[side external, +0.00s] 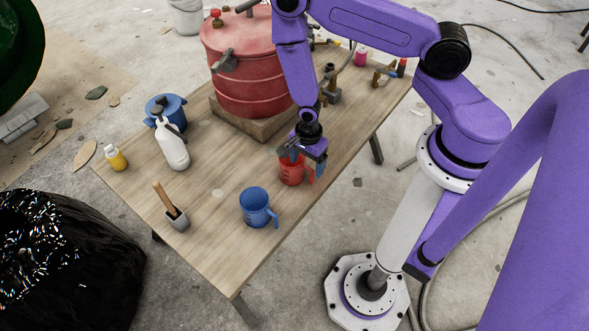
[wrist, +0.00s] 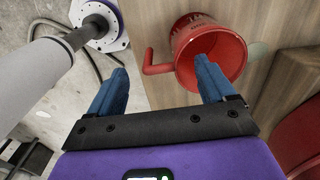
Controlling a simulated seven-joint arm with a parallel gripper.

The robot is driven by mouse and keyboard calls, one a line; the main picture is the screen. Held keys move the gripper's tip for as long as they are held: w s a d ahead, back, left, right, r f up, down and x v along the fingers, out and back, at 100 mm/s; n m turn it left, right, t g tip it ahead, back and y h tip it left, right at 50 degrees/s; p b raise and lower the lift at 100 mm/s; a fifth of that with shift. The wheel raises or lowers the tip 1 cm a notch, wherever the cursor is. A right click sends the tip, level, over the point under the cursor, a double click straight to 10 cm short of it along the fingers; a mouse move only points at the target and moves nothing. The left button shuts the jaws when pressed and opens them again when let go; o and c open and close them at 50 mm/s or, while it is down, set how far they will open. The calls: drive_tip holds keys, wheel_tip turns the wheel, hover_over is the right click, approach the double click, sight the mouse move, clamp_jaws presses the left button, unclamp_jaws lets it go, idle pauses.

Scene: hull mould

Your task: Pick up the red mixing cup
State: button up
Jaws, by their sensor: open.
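The red mixing cup (side external: 291,171) stands upright on the wooden table, near its right edge, in the side view. In the wrist view the red cup (wrist: 236,62) shows its open mouth, with its handle pointing left. My gripper (side external: 302,164) is open at the cup, and its blue fingers partly hide the cup in the side view. In the wrist view my gripper (wrist: 160,85) has one finger overlapping the cup's mouth and the other left of the handle. I cannot tell whether a finger touches the cup.
A blue cup (side external: 257,207) stands in front of the red cup. A large red pot (side external: 250,75) on a wooden block (side external: 228,116) is close behind. A white bottle (side external: 172,147), a blue pot (side external: 172,107) and a brush holder (side external: 176,221) are on the left.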

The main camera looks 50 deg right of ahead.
sight(307, 167)
drive_tip(key=shift+d+f, duration=0.2)
drive_tip(key=shift+f, duration=2.45)
drive_tip(key=c, duration=1.1)
